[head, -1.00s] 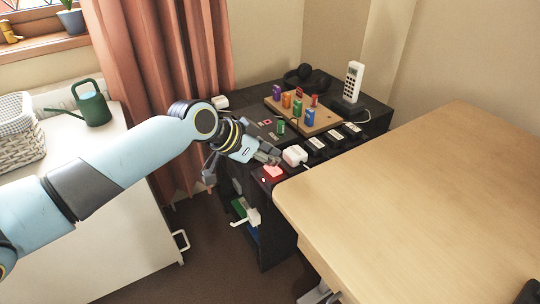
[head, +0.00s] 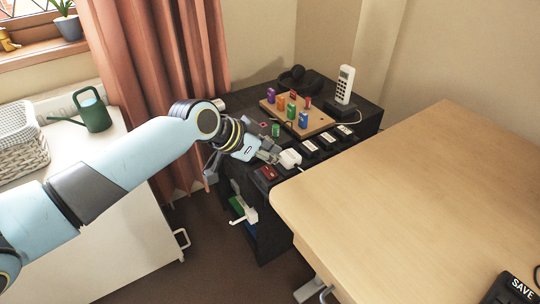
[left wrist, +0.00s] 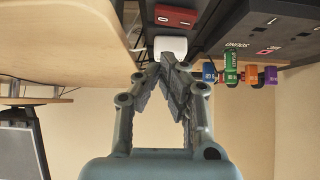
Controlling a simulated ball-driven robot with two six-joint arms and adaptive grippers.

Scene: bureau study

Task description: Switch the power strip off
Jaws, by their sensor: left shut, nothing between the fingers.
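The power strip runs along the front edge of the black cabinet, beside the desk. Its red switch (head: 268,173) is dark and unlit, at the near end; it also shows in the left wrist view (left wrist: 175,15). A white plug (head: 290,158) sits beside the switch, and it shows in the left wrist view (left wrist: 171,46) just beyond my fingertips. My left gripper (head: 273,157) is shut and empty, close to the switch and plug. In the left wrist view its fingertips (left wrist: 165,68) meet. I cannot tell whether they touch the plug. My right gripper is out of view.
Several black plugs with white labels (head: 327,140) continue the row. Behind are a wooden board (head: 312,126) with coloured blocks, headphones (head: 298,78) and a white phone (head: 345,84). The wooden desk (head: 420,190) crowds the strip from the right. A curtain (head: 160,80) hangs behind my arm.

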